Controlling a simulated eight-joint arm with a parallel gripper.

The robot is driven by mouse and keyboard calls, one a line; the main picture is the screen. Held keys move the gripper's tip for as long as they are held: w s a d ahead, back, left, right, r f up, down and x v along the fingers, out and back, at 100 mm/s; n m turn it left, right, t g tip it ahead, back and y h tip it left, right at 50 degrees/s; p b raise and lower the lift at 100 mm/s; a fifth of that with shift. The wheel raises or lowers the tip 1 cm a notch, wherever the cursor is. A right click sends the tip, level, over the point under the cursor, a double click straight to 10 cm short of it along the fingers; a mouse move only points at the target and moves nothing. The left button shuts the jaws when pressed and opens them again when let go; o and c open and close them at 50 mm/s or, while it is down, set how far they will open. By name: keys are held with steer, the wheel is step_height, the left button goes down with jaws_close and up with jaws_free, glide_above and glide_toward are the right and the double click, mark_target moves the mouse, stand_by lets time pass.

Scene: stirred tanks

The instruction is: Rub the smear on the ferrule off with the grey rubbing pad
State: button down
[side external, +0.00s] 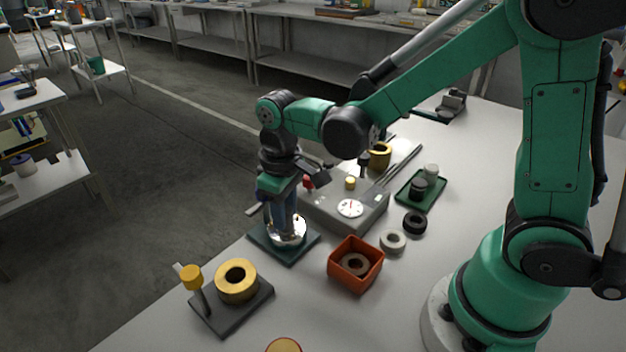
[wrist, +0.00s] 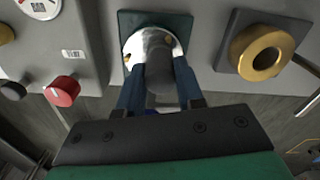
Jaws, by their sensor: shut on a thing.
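The shiny metal ferrule (side external: 291,236) stands on a dark green square plate (side external: 265,248) near the table's edge. In the wrist view the ferrule (wrist: 139,47) shows beyond my fingers, with small yellow-brown patches that could be smear or reflection. My gripper (side external: 284,214) points down directly over the ferrule. In the wrist view my gripper (wrist: 160,98) is shut on a dark grey rounded piece, seemingly the grey rubbing pad (wrist: 159,72). The pad overlaps the ferrule there; I cannot tell whether they touch. The fingers and pad hide part of the ferrule.
A grey instrument box (side external: 372,213) with a dial and red knob stands close behind. A brass ring (side external: 236,291) on a dark stand (side external: 232,313) is at front left. An orange bin (side external: 341,280) holding a ring stands right. Loose rings and a green tray (side external: 407,203) lie beyond.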

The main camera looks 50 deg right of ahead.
steer(key=shift+s+d+f, duration=0.15)
steer(key=shift+d+f, duration=0.05)
steer(key=shift+d, duration=0.15)
steer(key=shift+w+d+r, duration=0.15)
steer(key=shift+w+d, duration=0.1)
steer(key=shift+d, duration=0.2)
steer(key=shift+w, duration=0.2)
steer(key=shift+w+a, duration=0.1)
steer(key=shift+w, duration=0.2)
steer(key=shift+w+a+f, duration=0.15)
steer(key=shift+a+f, duration=0.1)
steer(key=shift+a, duration=0.1)
steer(key=shift+a+r, duration=0.1)
steer(key=shift+a, duration=0.25)
steer(key=shift+s+a+r, duration=0.1)
steer(key=shift+s, duration=0.55)
steer(key=shift+s+d+f, duration=0.3)
steer(key=shift+d, duration=0.2)
steer(key=shift+w+d+r, duration=0.1)
steer(key=shift+w+d, duration=0.05)
steer(key=shift+d, duration=0.15)
steer(key=shift+w+d+r, duration=0.1)
steer(key=shift+w, duration=0.55)
steer(key=shift+w+a+f, duration=0.1)
steer(key=shift+a+f, duration=0.2)
steer(key=shift+a, duration=0.15)
steer(key=shift+s+r, duration=0.1)
steer(key=shift+s, duration=0.35)
